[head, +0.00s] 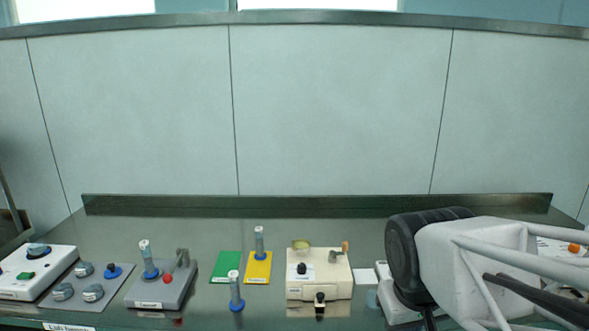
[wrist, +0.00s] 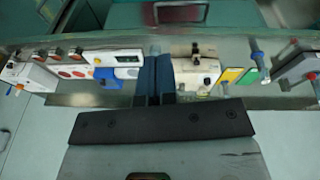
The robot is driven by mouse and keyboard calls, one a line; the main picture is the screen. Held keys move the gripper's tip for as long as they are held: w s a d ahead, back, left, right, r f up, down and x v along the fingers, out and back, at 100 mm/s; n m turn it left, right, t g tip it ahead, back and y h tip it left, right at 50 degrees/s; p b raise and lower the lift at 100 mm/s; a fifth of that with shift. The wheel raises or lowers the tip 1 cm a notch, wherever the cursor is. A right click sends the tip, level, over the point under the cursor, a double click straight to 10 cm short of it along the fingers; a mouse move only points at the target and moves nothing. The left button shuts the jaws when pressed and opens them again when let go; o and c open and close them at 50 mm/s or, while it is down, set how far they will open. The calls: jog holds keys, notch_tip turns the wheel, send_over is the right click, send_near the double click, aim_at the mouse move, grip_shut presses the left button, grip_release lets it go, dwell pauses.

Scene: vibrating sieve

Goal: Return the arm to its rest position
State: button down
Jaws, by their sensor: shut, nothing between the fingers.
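My gripper (wrist: 155,62) shows in the wrist view as two dark blue fingers side by side, shut and empty. They point over the steel bench (wrist: 215,42). In the head view my arm crosses the right side in front of the bench, and the gripper's fingers cannot be made out there. The cream device (head: 319,283), with a small dish and a black knob, stands right of the bench's middle. In the wrist view the cream device (wrist: 205,66) is just right of the fingers; I cannot tell the height gap.
A grey device (head: 165,285) with a red button, a green mat (head: 226,267), a yellow mat (head: 257,271) and blue-based tubes stand left of the cream device. A white device (head: 35,270) is at far left. My arm hides part of the bench's right side.

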jog(key=s, duration=0.1)
jog(key=s+m, duration=0.1)
jog(key=s+d+f, duration=0.1)
jog(key=shift+s+m+y, duration=0.3)
